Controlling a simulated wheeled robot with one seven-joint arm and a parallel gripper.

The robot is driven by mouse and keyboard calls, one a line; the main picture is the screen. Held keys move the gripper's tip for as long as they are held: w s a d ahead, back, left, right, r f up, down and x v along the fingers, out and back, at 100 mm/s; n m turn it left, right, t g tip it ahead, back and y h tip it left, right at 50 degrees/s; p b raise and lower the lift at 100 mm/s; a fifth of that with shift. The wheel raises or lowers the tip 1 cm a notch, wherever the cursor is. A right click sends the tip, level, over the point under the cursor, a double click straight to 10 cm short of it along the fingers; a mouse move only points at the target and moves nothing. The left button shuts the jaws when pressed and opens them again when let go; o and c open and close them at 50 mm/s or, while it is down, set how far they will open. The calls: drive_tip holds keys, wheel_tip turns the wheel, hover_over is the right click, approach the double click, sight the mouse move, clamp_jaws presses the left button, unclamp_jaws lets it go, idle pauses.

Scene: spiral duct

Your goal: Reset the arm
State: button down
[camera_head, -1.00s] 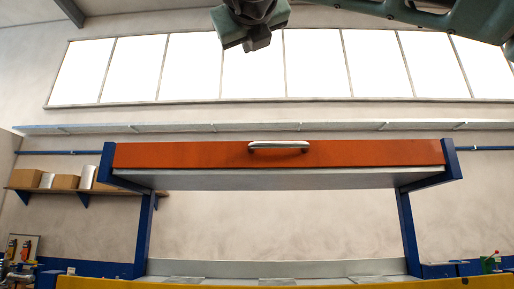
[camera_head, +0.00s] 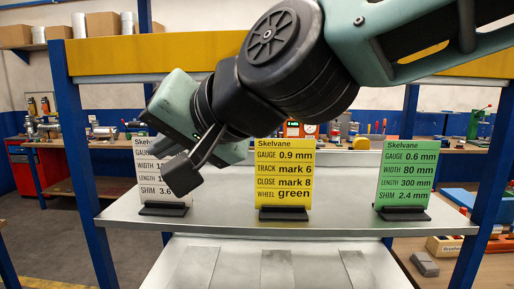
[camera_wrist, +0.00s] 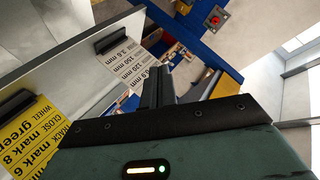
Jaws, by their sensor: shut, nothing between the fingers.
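My arm (camera_head: 290,65) reaches in from the upper right of the head view. My gripper (camera_head: 172,172) hangs at its left end, in front of the shelf, and its dark fingers cover part of the white card (camera_head: 148,188). In the wrist view the fingers of my gripper (camera_wrist: 158,88) lie together with nothing between them. They point toward the white card, which also shows upside down there (camera_wrist: 128,62).
A yellow card (camera_head: 284,180) and a green card (camera_head: 405,178) stand in black holders on the grey shelf (camera_head: 340,222) between blue posts. Metal plates (camera_head: 278,268) lie below. Workbenches and a red cabinet (camera_head: 35,172) stand behind. Floor shows at the left.

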drive_tip(key=s+d+f+n+g+h+b, duration=0.1)
drive_tip(key=s+d+f+n+g+h, duration=0.15)
drive_tip(key=d+f, duration=0.55)
drive_tip(key=s+d+f+n+g+h+b, duration=0.1)
drive_tip(key=s+d+f+h+b, duration=0.15)
drive_tip(key=f, duration=0.85)
drive_tip(key=s+d+f+n+g+h+b, duration=0.1)
drive_tip(key=s+d+f+g+h, duration=0.1)
drive_tip(key=s+d+f, duration=0.2)
drive_tip(key=s+d+f+n+g+h+b, duration=0.1)
drive_tip(key=s+d+f+h, duration=0.2)
drive_tip(key=d+f, duration=0.5)
drive_tip(key=s+d, duration=0.1)
drive_tip(key=d, duration=0.2)
drive_tip(key=shift+s+d+f+g, duration=0.35)
drive_tip(key=shift+s+d, duration=0.05)
